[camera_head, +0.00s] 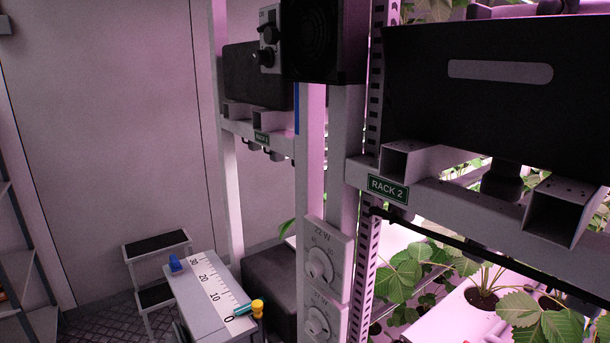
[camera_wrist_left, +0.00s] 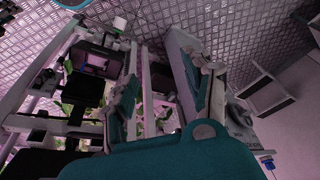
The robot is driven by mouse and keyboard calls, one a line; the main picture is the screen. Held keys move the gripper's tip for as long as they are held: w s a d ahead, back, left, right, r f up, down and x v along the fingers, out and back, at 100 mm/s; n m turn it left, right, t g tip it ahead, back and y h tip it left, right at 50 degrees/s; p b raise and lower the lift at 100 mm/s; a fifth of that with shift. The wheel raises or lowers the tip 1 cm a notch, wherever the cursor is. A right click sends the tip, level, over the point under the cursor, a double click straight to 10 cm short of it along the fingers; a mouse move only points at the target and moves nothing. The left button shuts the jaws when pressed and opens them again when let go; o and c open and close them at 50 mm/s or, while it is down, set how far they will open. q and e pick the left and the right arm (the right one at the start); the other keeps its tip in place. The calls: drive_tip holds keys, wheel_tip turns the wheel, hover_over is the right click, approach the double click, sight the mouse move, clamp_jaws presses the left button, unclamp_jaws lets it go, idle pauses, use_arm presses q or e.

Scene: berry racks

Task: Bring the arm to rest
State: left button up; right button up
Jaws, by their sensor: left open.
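In the left wrist view, my left gripper (camera_wrist_left: 152,75) has its two teal-and-grey fingers spread apart, with an empty gap between them. The teal body of the gripper fills the bottom of that view. The wrist view is steeply tilted, with a rack at the left and patterned metal floor at the top. Neither of my arms nor grippers shows in the head view. My right gripper is in no view.
In the head view, a rack post with dials (camera_head: 322,262) and the Rack 2 beam (camera_head: 450,205) stand close on the right, with strawberry plants (camera_head: 410,270) below. A bench with a ruler (camera_head: 212,285) and a step stool (camera_head: 155,247) stand at lower left.

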use_arm(q)
wheel_tip(320, 180, down, 25)
drive_tip(key=g, duration=0.1)
drive_tip(key=s+a+f+g+b, duration=0.1)
drive_tip(key=s+a+f, duration=0.1)
drive_tip(key=s+f, duration=1.6)
drive_tip(key=shift+a+f+g+b, duration=0.3)
drive_tip(key=shift+a+f+b, duration=0.1)
drive_tip(key=shift+f, duration=0.1)
